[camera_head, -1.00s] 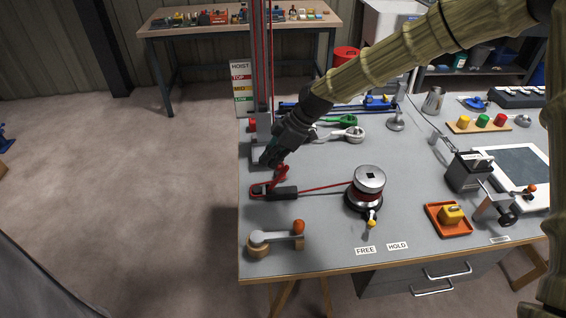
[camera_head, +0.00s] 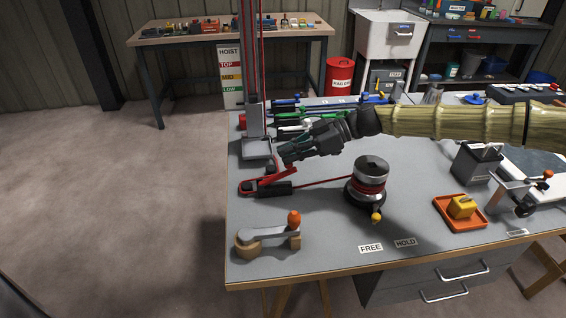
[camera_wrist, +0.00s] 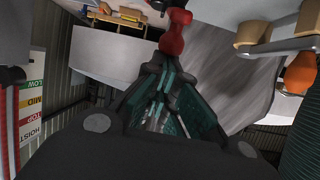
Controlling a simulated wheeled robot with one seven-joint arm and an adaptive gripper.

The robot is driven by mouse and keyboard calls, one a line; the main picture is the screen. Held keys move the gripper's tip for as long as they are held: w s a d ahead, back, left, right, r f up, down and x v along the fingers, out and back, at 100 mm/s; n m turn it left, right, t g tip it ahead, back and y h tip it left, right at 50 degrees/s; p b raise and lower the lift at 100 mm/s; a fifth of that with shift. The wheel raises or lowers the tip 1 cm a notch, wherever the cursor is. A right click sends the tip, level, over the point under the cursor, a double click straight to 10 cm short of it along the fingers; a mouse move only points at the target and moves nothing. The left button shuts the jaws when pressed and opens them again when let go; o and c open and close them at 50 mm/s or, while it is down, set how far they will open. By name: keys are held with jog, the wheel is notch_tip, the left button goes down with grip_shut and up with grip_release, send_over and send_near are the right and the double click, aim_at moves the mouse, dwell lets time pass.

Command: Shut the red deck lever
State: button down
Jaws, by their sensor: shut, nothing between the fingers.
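The red deck lever (camera_head: 279,175) sits on a black clutch block with a red base (camera_head: 278,188) at the table's left, and its arm stands up off the block at a slant. A red rope runs from the block to the winch drum (camera_head: 370,180). My gripper (camera_head: 284,155) is shut and empty, just above and behind the lever. In the wrist view, the red lever (camera_wrist: 174,36) lies just beyond my fingertips (camera_wrist: 166,66). Whether they touch it I cannot tell.
Green (camera_head: 292,117) and blue (camera_head: 290,103) levers lie behind my gripper. A hoist mast (camera_head: 253,125) stands close at the left. The table front has FREE and HOLD labels (camera_head: 371,248).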

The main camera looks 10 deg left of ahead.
jog(key=shift+w+d+f+y+b, duration=0.2)
jog(key=shift+d+f+y+b, duration=0.75)
jog(key=shift+b, duration=0.85)
jog(key=shift+d+f+b, duration=0.15)
jog(key=shift+f+b, duration=0.25)
jog(key=shift+b, duration=0.65)
jog(key=shift+w+d, duration=0.1)
jog(key=shift+d, duration=0.05)
